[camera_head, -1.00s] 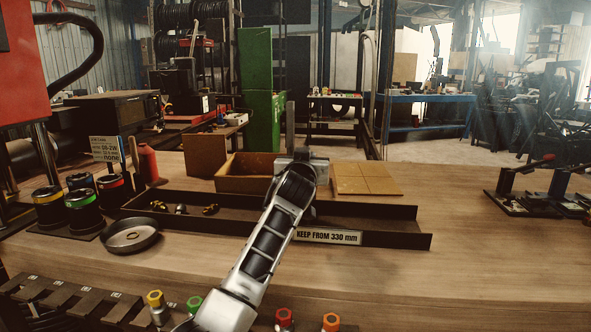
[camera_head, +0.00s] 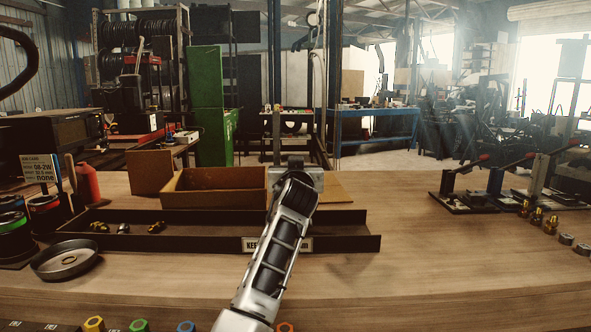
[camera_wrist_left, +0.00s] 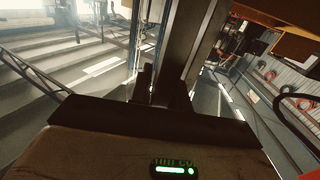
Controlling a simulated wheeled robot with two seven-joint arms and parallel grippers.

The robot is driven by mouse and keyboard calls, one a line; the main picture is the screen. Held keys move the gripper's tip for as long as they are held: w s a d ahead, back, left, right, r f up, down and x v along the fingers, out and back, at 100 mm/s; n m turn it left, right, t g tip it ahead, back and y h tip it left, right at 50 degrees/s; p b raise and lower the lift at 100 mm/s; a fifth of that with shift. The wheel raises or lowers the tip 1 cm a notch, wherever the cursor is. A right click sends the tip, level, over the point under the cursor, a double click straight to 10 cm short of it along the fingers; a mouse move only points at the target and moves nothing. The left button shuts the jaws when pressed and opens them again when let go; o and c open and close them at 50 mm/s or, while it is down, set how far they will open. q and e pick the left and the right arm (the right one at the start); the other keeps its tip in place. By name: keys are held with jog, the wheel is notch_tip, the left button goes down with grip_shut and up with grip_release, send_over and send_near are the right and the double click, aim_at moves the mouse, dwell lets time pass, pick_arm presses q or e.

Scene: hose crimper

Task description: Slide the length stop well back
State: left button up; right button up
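One arm, which I take as my left, reaches up from the bottom middle of the head view. Its gripper end (camera_head: 298,176) is over the far right part of a long dark tray (camera_head: 345,241). The fingers are hidden, so I cannot tell whether they are open or shut. A narrow grey upright (camera_head: 277,135) stands just beyond the gripper end; I cannot tell whether it is the length stop or a finger. In the left wrist view a dark upright (camera_wrist_left: 185,50) rises behind a dark crossbar (camera_wrist_left: 150,122). My right gripper is not in view.
The tray carries a KEEP label, partly hidden by the arm, and several small fittings (camera_head: 123,228). A wooden box (camera_head: 215,190) stands behind it. A round dish (camera_head: 66,260) is at left. Lever tools (camera_head: 475,195) stand at right; the bench between is clear.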

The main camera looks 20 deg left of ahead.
pick_arm(q)
jog(key=shift+o, duration=1.1)
jog(key=b+v, duration=0.2)
jog(key=v, duration=1.4)
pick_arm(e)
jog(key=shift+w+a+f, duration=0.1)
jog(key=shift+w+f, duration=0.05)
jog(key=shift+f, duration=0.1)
